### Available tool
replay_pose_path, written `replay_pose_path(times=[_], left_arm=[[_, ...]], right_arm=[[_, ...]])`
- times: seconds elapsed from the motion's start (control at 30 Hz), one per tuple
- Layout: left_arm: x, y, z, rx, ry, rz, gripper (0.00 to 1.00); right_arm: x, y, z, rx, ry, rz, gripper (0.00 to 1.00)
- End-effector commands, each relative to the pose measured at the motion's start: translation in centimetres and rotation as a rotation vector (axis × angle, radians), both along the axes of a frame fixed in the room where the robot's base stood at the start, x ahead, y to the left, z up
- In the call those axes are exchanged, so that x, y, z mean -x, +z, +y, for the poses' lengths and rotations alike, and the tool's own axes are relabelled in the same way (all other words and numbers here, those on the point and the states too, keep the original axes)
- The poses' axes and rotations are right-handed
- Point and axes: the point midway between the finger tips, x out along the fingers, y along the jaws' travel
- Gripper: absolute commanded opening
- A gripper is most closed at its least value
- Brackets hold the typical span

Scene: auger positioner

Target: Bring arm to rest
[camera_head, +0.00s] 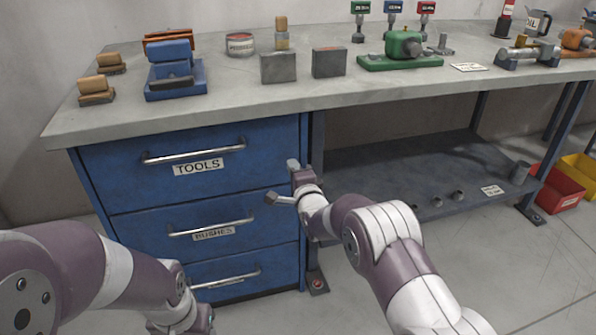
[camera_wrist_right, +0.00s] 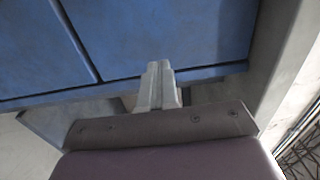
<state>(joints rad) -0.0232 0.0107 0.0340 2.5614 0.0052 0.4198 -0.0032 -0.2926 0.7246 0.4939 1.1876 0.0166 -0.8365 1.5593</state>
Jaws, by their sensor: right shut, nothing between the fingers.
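My right arm (camera_head: 385,240) reaches up in front of the blue drawer cabinet (camera_head: 190,185), near its right edge. My right gripper (camera_head: 293,165) is shut and empty, beside the top drawer. Its two grey fingers (camera_wrist_right: 157,85) lie together in the right wrist view, with blue cabinet surface beyond them. I cannot tell whether they touch it. My left arm (camera_head: 75,265) comes in at the lower left and bends down. Its gripper is hidden or below the picture edge.
The workbench top (camera_head: 110,125) holds a blue vise (camera_head: 172,75), a green machine (camera_head: 402,48) and grey blocks (camera_head: 278,67). All drawers look closed. A lower shelf (camera_head: 400,170) is right of the cabinet. Red (camera_head: 558,188) and yellow (camera_head: 580,175) bins stand far right.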

Motion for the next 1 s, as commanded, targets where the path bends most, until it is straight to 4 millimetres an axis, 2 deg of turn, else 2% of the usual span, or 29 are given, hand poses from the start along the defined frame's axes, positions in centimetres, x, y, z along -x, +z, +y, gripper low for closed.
replay_pose_path(times=[0.03,0.4,0.5,0.67,0.73,0.77,0.83,0.87,0.9,0.97,1.0], left_arm=[[-0.1,0.8,0.0,0.0,0.0,-0.002,0.53],[-0.1,2.7,0.0,0.0,0.0,-0.003,0.53],[-0.1,2.9,0.0,0.0,0.0,-0.002,0.53],[-0.1,2.8,0.0,0.0,0.0,-0.002,0.53],[-0.1,2.8,0.0,0.0,0.0,-0.002,0.53],[-0.1,2.8,0.0,0.0,0.0,-0.002,0.53],[-0.1,2.8,0.0,0.0,0.0,-0.002,0.53],[-0.1,2.8,0.0,0.0,0.0,-0.002,0.53],[-0.1,2.8,0.0,0.0,0.0,-0.002,0.53],[-0.1,2.8,0.0,0.0,0.0,-0.002,0.53],[-0.1,2.8,0.0,0.0,0.0,-0.002,0.53]], right_arm=[[0.9,0.5,-0.3,0.001,0.0,0.002,0.0],[7.8,0.2,-2.3,0.002,0.0,0.006,0.0],[8.7,0.0,-2.5,0.001,0.0,0.005,0.0],[9.1,-0.1,-2.7,0.015,0.0,0.001,0.0],[9.2,-1.0,-2.7,0.109,0.003,0.016,0.0],[9.3,-2.2,-2.7,0.191,0.008,0.049,0.0],[11.2,-6.8,-3.2,0.441,0.06,0.195,0.0],[12.7,-8.8,-3.7,0.581,0.108,0.278,0.0],[15.4,-10.8,-4.9,0.785,0.202,0.395,0.0],[20.1,-12.1,-7.4,1.037,0.371,0.551,0.0],[23.1,-12.2,-9.0,1.156,0.486,0.629,0.0]])
